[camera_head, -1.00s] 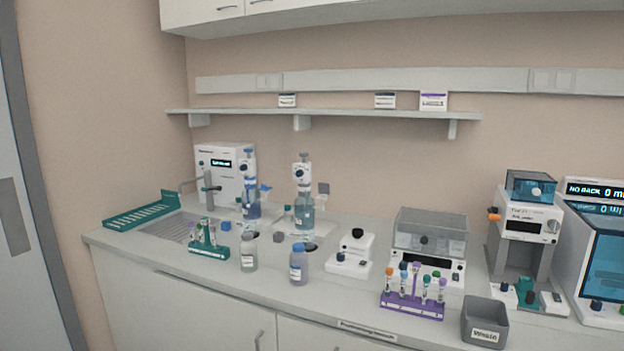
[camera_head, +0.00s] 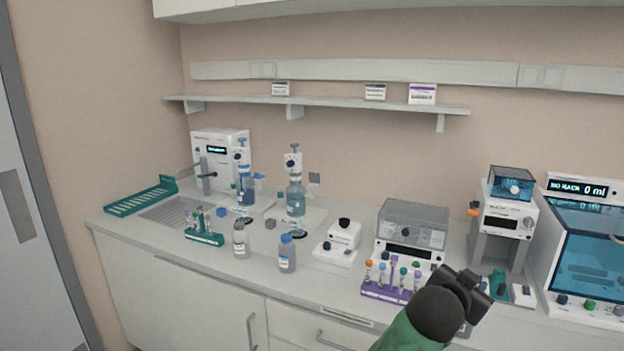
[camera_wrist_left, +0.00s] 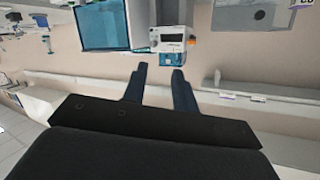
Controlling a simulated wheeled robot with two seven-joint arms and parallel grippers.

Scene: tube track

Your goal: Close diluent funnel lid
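Two bottle-top dispensers stand on the counter. The right dispenser (camera_head: 295,200) holds clear blue liquid and has a small grey square flap (camera_head: 314,179) at its right, standing raised. The left dispenser (camera_head: 245,190) has a blue part at its side. I cannot tell which piece is the diluent funnel lid. A black gripper on a green arm, which looks like my left gripper (camera_head: 478,288), is at the lower right, well away from both dispensers. In the left wrist view its dark fingers (camera_wrist_left: 160,70) are apart with nothing between them. My right gripper is not in view.
A purple tube rack (camera_head: 385,293) and a clear-lidded device (camera_head: 412,225) stand beside the gripper. Two capped bottles (camera_head: 287,255) and a green tube rack (camera_head: 204,239) stand before the dispensers. A blue-topped device (camera_head: 508,215) and a windowed cabinet (camera_head: 588,250) fill the right.

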